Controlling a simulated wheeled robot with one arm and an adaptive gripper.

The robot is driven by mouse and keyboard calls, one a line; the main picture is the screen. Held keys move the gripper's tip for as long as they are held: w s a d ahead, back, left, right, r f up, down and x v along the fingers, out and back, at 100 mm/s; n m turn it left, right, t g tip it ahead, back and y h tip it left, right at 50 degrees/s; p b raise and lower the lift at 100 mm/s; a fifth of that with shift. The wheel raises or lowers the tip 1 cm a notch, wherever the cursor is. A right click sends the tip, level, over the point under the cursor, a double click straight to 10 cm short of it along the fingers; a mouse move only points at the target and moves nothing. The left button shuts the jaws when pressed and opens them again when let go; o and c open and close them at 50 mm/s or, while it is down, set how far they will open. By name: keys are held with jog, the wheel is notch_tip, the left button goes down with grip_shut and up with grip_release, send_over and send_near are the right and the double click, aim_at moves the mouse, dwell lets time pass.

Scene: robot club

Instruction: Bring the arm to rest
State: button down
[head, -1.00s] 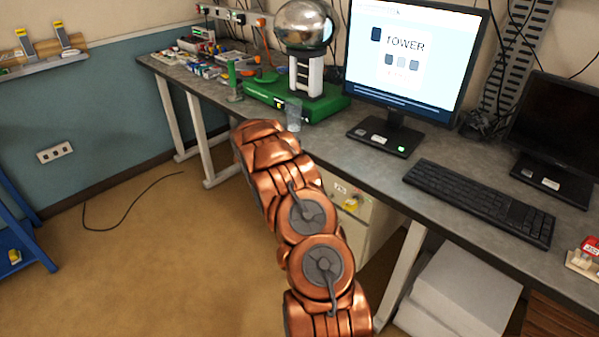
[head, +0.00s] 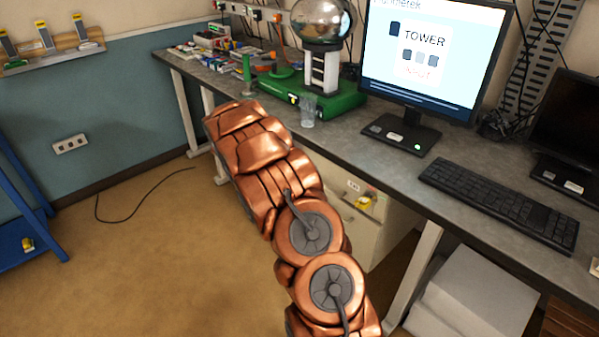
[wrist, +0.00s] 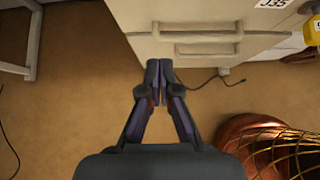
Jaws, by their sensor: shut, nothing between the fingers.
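My copper-coloured arm reaches forward in the head view, over the floor beside the desk's front edge. My gripper (wrist: 159,72) shows in the wrist view, with its two dark fingers together and nothing between them. It is over the brown floor in front of a pale drawer cabinet (wrist: 200,30). I cannot tell how far it is from the cabinet. In the head view the gripper itself is hidden behind my arm.
The grey desk (head: 370,165) holds a monitor (head: 433,60), a keyboard (head: 502,203), a clear cup (head: 308,111) and a silver globe on a green base (head: 335,102). A black cable (head: 120,218) lies on the floor. Open floor is at left. A blue rack (head: 40,200) stands far left.

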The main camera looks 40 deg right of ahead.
jog(key=shift+v, duration=1.2)
jog(key=shift+s+r, duration=0.1)
jog(key=s+a+r+m+g+y, duration=0.1)
jog(key=s+a+r+m, duration=0.4)
jog(key=s+a+r, duration=0.25)
jog(key=s+a+r+m+y, duration=0.2)
jog(key=s+a+m+y, duration=0.2)
jog(key=s+a, duration=1.1)
jog(key=s+a+r+m+y, duration=0.3)
jog(key=s+a+m, duration=0.5)
jog(key=s+a, duration=0.8)
jog(key=shift+s+a+m+g+y+p, duration=0.15)
jog(key=shift+s+m+g+y+p, duration=0.2)
jog(key=shift+y, duration=0.45)
